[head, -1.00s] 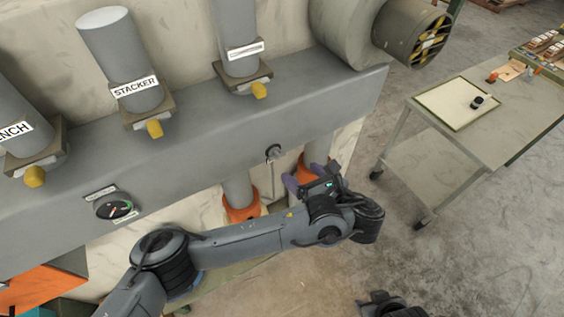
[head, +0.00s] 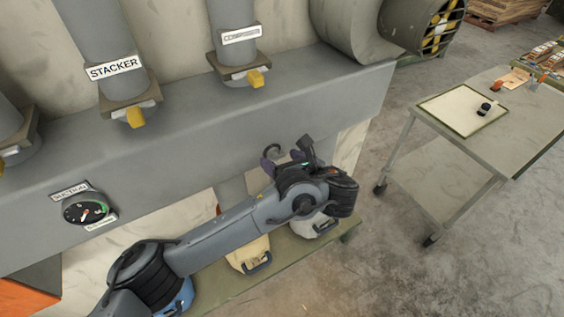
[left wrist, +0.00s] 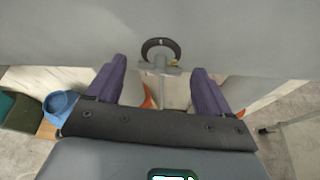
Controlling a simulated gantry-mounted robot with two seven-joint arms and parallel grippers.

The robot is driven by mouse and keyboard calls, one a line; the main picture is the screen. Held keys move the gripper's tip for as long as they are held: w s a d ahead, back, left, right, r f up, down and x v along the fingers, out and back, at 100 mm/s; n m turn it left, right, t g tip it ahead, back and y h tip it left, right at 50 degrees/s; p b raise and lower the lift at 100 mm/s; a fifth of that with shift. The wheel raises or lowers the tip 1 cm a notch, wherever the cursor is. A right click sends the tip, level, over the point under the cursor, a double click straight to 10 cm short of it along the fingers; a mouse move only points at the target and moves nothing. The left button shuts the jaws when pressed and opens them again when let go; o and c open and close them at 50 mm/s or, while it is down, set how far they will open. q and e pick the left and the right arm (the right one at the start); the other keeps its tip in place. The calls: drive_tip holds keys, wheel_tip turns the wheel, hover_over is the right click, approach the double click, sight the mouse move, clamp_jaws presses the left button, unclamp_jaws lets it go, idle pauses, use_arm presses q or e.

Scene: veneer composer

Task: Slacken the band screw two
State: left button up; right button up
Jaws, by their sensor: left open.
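My left gripper (head: 282,160) is open in front of the grey duct's lower face. In the left wrist view its two purple fingers (left wrist: 157,85) stand apart. An orange band part (left wrist: 149,97) shows below, partly hidden by the fingers. I cannot tell which band screw is number two; no screw is clear.
Below, a cream container (head: 249,254) and a white one (head: 312,228) stand on a green ledge (head: 290,258). A wheeled table (head: 480,140) stands at right, with open floor between.

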use_arm(q)
drive_tip(key=shift+w+a+f, duration=0.1)
drive_tip(key=shift+w, duration=0.1)
drive_tip(key=shift+c, duration=0.2)
drive_tip(key=c, duration=1)
